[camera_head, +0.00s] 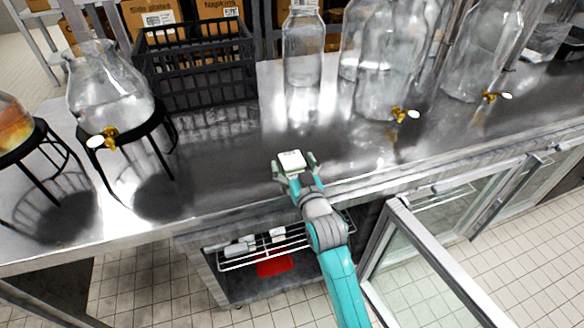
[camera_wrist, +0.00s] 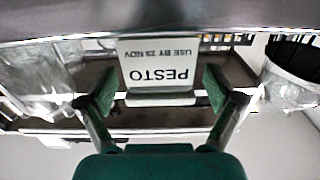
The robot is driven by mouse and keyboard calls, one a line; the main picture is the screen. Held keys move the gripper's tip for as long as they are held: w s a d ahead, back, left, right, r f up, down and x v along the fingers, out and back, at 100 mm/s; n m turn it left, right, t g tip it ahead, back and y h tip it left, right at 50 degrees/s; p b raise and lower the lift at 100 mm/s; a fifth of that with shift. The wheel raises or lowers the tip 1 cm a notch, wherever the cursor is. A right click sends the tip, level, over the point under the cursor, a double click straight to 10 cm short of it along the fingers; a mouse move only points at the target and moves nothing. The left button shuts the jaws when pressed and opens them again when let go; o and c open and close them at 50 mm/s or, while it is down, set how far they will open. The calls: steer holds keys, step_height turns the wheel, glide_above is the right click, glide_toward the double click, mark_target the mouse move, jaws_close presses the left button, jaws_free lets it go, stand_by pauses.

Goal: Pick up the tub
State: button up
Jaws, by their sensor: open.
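A small white tub (camera_head: 291,161) stands on the steel counter near its front edge. In the wrist view the tub (camera_wrist: 158,68) shows a label reading PESTO and USE BY, upside down. My gripper (camera_head: 294,166) is open, with one finger on each side of the tub. In the wrist view my gripper (camera_wrist: 158,90) has its green finger pads left and right of the tub, with a gap visible on both sides. The tub's far side is hidden in the wrist view.
A black crate (camera_head: 196,65), a glass dispenser on a black stand (camera_head: 108,92) and several glass jars (camera_head: 385,70) stand behind and beside. Below, a shelf (camera_head: 265,246) is open, with a glass door (camera_head: 425,265) swung out. The counter (camera_head: 235,150) around the tub is clear.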

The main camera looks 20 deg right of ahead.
steer(key=shift+w, duration=0.45)
steer(key=c, duration=1.4)
steer(key=shift+r, duration=0.15)
